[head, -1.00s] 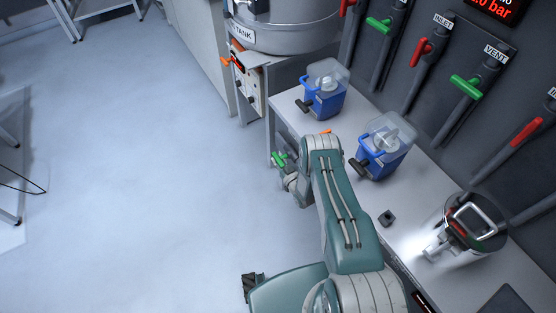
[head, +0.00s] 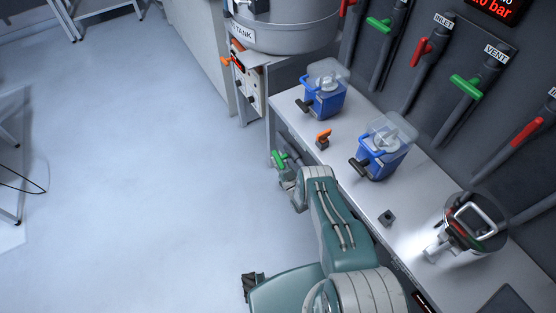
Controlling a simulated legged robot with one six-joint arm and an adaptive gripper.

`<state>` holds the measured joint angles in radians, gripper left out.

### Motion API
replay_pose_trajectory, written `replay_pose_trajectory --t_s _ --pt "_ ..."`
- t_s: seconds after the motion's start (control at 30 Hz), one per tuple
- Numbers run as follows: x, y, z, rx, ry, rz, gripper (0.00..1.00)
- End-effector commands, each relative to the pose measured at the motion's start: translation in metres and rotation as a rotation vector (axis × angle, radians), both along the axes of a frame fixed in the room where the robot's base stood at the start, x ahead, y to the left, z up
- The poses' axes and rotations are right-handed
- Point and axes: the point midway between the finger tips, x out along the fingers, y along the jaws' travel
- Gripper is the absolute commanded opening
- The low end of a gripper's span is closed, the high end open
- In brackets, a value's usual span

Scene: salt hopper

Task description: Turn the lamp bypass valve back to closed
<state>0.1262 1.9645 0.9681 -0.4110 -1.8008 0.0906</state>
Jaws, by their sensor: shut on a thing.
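A small valve with a green handle (head: 279,159) sits low at the left edge of the bench, beside its front leg. I read no label on it, so I cannot confirm that it is the lamp bypass valve. My gripper (head: 287,176) is at this green handle, just below it in the head view. It is shut, apparently on the handle, but my wrist hides most of the contact. The handle's exact angle against its pipe is hard to tell.
The bench (head: 355,188) carries two blue units with clear covers, a small orange-handled valve (head: 323,139) and a shiny metal pot (head: 470,225). A tank (head: 285,28) stands behind. Wall pipes carry red and green levers.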

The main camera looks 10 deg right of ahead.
Motion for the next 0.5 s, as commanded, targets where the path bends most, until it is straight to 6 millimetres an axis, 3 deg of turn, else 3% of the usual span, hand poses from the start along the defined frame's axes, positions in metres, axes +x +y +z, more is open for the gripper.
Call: replay_pose_trajectory --t_s 0.17,0.2,0.27,0.5 --pt "0.0010 0.0000 0.0014 -0.001 -0.002 0.001 0.00" --pt "0.0009 0.0000 0.0015 -0.001 -0.002 0.001 0.36" --pt "0.0008 0.0001 0.0014 -0.001 -0.002 0.001 0.62" --pt "0.0002 0.0001 0.0007 0.000 0.000 0.000 0.66"
